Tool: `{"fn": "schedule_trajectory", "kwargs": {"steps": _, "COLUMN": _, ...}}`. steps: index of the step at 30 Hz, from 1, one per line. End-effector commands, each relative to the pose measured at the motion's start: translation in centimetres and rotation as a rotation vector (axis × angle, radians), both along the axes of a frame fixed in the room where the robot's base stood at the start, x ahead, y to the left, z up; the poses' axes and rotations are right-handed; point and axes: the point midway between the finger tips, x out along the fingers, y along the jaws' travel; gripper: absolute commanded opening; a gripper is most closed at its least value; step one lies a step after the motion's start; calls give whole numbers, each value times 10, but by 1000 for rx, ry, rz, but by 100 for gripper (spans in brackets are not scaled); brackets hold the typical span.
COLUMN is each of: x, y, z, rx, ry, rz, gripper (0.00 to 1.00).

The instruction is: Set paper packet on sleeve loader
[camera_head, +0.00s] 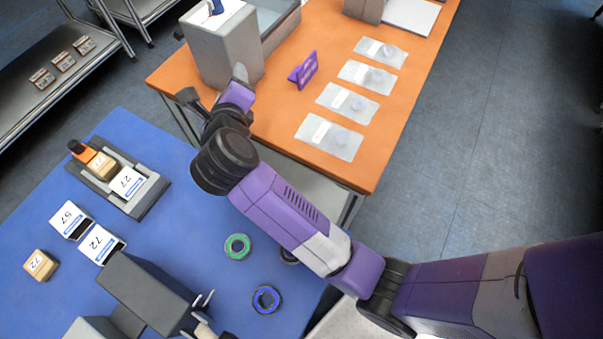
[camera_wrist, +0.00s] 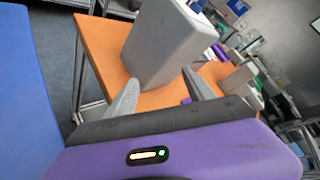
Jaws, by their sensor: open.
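A small tan paper packet (camera_head: 40,265) marked 72 lies at the left of the blue table. The likely sleeve loader is a dark grey device (camera_head: 145,205) with an orange end, at the table's far left. A tan block (camera_head: 102,166) and a white sleeve (camera_head: 126,182) marked 27 sit on it. My gripper (camera_head: 213,90) is open and empty, well away from both packet and loader, beside a grey box on the orange table. The wrist view shows my gripper's spread fingers (camera_wrist: 160,97) in front of that box; no packet shows there.
White sleeves marked 57 (camera_head: 70,221) and 72 (camera_head: 101,244) stand near the packet. A dark machine (camera_head: 146,293) stands at the front. Green (camera_head: 237,246) and blue (camera_head: 267,299) rings lie under my arm's side. The grey box (camera_head: 223,47) and a purple sign (camera_head: 303,70) stand on the orange table.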

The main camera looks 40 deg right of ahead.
Motion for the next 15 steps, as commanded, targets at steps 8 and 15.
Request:
{"fn": "schedule_trajectory", "kwargs": {"steps": 8, "x": -99, "y": -114, "z": 58, "rx": -722, "ry": -80, "rz": -71, "gripper": 62}}
{"fn": "schedule_trajectory", "kwargs": {"steps": 15, "x": -181, "y": -107, "z": 85, "rx": -1285, "ry": -20, "rz": 55, "gripper": 62}}
